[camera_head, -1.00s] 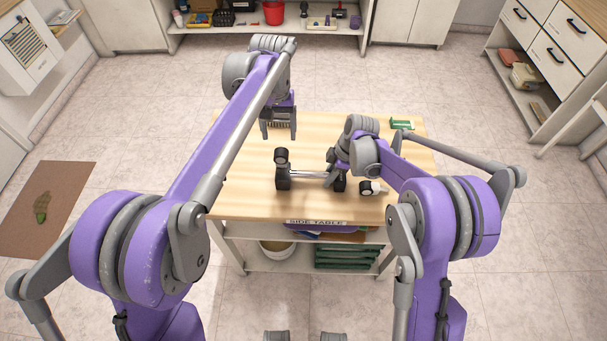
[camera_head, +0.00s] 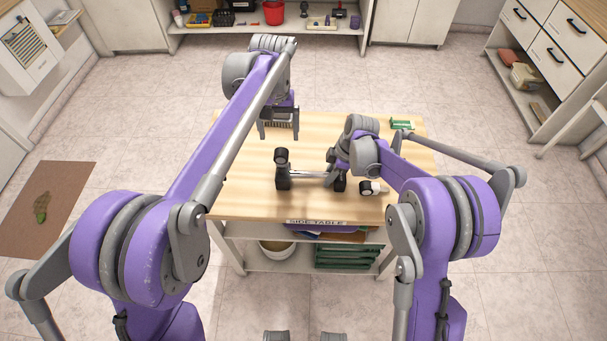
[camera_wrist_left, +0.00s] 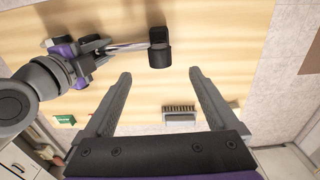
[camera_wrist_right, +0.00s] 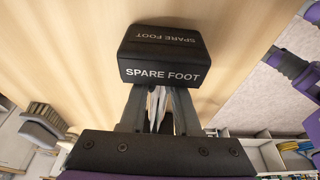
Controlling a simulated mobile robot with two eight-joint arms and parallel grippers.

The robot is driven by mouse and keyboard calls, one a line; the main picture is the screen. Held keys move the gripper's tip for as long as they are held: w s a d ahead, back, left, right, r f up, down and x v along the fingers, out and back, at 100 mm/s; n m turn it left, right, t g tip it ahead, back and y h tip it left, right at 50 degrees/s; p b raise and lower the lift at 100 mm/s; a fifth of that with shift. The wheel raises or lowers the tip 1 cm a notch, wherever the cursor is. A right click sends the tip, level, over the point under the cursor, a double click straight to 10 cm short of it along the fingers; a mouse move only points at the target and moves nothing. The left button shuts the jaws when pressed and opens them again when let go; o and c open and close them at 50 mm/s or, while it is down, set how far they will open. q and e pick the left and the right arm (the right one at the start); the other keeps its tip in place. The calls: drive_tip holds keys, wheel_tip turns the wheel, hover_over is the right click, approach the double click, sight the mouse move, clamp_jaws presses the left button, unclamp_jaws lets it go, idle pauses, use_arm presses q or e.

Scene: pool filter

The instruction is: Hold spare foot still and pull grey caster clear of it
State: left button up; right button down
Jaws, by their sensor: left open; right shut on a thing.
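The black spare foot (camera_wrist_right: 162,62), its name in white on two faces, stands just beyond my right gripper (camera_wrist_right: 160,100) in the right wrist view. A silver bar runs from it between the fingers, which are shut on the bar. In the head view the spare foot (camera_head: 283,180) is left of my right gripper (camera_head: 326,178); it also shows in the left wrist view (camera_wrist_left: 159,55). A pale-and-black wheel-like piece (camera_head: 370,187) lies right of that gripper; I cannot tell whether it is the grey caster. My left gripper (camera_head: 278,130) is open and empty, above the table's back part.
The wooden side table (camera_head: 240,190) has free room at left. A green box (camera_head: 402,124) is at the back right. A bucket (camera_head: 276,249) stands on the shelf beneath.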

sight(281, 151)
use_arm(q)
drive_tip(key=shift+f, duration=0.1)
drive_tip(key=shift+f, duration=3.45)
clamp_jaws()
drive_tip(key=shift+r, duration=0.7)
drive_tip(key=shift+r, duration=2.35)
